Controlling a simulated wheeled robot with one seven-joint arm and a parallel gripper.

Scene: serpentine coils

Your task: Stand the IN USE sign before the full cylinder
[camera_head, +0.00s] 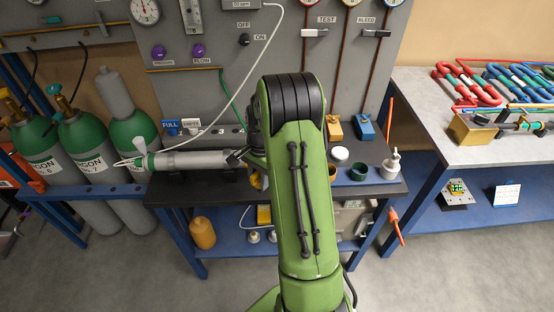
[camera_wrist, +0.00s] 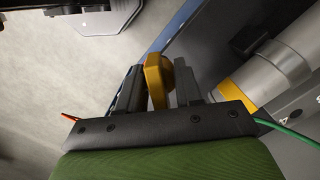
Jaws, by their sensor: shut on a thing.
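My gripper (camera_wrist: 157,88) is shut on a yellow-orange thing (camera_wrist: 154,72) with a rounded top, held upright between the two fingers in the wrist view. No lettering shows on it, so I cannot tell if it is the IN USE sign. In the head view my green arm hides the gripper. Three green cylinders stand at the left: No. 6 (camera_head: 35,148), No. 7 (camera_head: 85,143) and a grey-capped one (camera_head: 130,126). I cannot tell which is full.
A grey horizontal tube (camera_head: 195,160) lies at the bench's left end, beside the cylinders. A second yellow patch (camera_wrist: 238,98) shows near a grey tube in the wrist view. Small pots (camera_head: 359,172) and a white bottle (camera_head: 391,165) stand right of my arm. A panel rises behind.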

